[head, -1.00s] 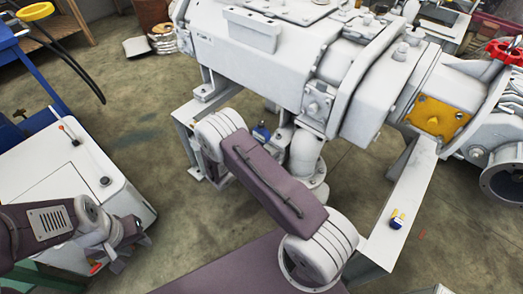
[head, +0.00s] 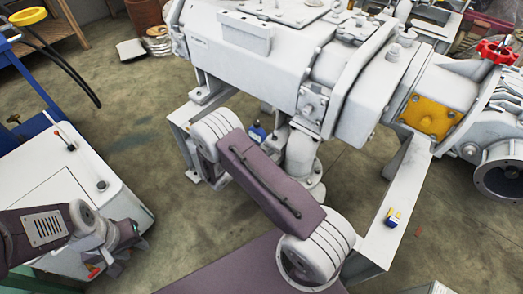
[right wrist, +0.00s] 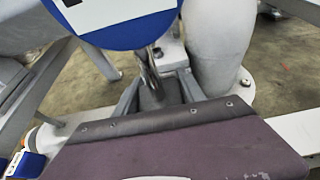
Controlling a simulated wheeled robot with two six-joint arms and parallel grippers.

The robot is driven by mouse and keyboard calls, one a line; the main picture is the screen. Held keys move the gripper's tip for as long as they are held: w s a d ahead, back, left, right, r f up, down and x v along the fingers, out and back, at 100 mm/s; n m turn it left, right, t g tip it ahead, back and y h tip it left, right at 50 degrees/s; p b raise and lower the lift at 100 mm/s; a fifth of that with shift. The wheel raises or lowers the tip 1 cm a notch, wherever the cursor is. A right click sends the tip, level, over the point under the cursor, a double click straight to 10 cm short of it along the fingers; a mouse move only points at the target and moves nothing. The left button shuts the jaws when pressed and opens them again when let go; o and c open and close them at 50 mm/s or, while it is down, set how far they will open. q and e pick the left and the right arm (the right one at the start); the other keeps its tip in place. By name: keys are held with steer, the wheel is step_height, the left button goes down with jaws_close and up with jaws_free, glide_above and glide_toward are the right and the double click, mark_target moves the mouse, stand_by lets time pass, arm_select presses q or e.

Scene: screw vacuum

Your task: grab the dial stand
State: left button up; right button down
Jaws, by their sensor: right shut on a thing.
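A blue round thing with a white panel (right wrist: 115,22), which I take to be the dial stand, fills the top of the right wrist view. A metal rod (right wrist: 150,68) runs down from it. My right gripper (right wrist: 153,88) is shut on it around the rod; the exact contact is hard to see. In the head view a small blue part (head: 256,132) shows just beyond my right arm, which hides the right gripper. My left gripper (head: 122,252) is low at the left, by the white cabinet; its fingers are too unclear to tell open from shut.
The large grey vacuum pump (head: 270,55) stands on a metal frame beyond my right arm. The white cabinet (head: 60,165) is at left. Floor (head: 140,120) between is clear.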

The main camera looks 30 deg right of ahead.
steer(key=r+p, duration=0.1)
steer(key=r, duration=0.2)
steer(key=shift+s+r+p, duration=0.35)
steer(key=shift+s+r, duration=0.05)
steer(key=s+r+p, duration=0.3)
steer(key=s+r, duration=0.3)
steer(key=s, duration=0.4)
steer(key=shift+s+a+p, duration=0.4)
steer(key=shift+a, duration=0.05)
